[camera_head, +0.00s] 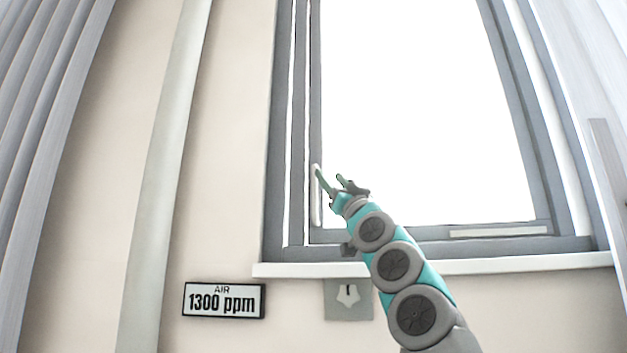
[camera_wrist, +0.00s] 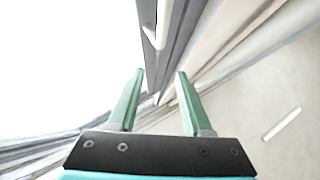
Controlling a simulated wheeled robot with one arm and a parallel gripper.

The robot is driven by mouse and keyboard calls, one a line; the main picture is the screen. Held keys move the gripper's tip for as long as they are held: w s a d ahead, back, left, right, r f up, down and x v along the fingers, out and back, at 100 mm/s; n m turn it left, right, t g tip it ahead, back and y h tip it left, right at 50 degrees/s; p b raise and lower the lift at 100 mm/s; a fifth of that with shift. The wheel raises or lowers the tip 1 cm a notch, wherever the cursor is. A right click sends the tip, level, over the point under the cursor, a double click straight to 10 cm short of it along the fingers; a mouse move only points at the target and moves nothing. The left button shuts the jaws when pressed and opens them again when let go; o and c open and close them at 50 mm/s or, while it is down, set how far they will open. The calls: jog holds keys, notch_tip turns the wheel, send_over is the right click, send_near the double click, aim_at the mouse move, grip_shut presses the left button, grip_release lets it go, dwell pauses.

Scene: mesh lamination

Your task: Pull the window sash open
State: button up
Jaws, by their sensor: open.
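The window sash (camera_head: 315,90) has a grey frame around a bright white pane. A slim pale handle (camera_head: 316,208) stands upright on the sash's left stile, near its lower corner. My gripper (camera_head: 330,177) is open in front of the handle, with one finger overlapping it in the head view. In the wrist view my gripper (camera_wrist: 160,74) has its two green fingers apart with nothing held between them. A pale bar, seemingly the handle (camera_wrist: 163,22), shows beyond the fingertips there. I cannot tell whether a finger touches the handle.
The grey outer frame (camera_head: 276,130) surrounds the sash, above a white sill (camera_head: 480,266). Below the sill is a small grey plate (camera_head: 348,310). A sign reading "AIR 1300 ppm" (camera_head: 224,301) is on the wall. Grey curtains (camera_head: 45,130) hang at the left, beyond a pale vertical strip (camera_head: 165,170).

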aim_at(316, 188)
jog(key=w+a+p, duration=0.1)
jog(key=w, duration=0.1)
jog(key=w+a+p, duration=0.1)
jog(key=w+p, duration=0.1)
jog(key=w+a+p, duration=0.1)
jog(key=w+p, duration=0.1)
jog(key=shift+w+a+r, duration=0.2)
jog(key=shift+a, duration=0.2)
jog(key=shift+w+a+r+p, duration=0.25)
jog(key=shift+w+p, duration=0.1)
jog(key=shift+p, duration=0.3)
jog(key=shift+c, duration=0.2)
grip_shut()
dwell(0.4)
